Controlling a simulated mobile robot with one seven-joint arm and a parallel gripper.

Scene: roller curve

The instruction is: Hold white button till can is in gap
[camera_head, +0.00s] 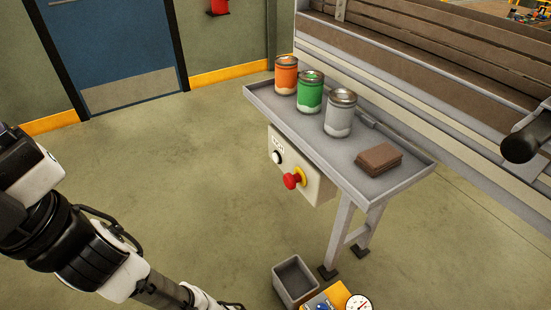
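A white button (277,158) sits on the front of a pale control box (312,184) fixed under a grey tray table. Three cans stand upright on the tray: an orange can (286,77), a green can (310,93) and a grey-white can (340,115). I cannot tell which can the task means, and I cannot make out the gap. My arm reaches from the left edge down past the bottom edge, to the left of the box and apart from it. My gripper is not in view.
A red knob (292,181) on a yellow base is close beside the white button. The tray (398,182) also holds a brown stack (379,158). A brown-surfaced conveyor (440,75) runs behind. A grey bin (295,280) stands on the floor. Floor left of the box is clear.

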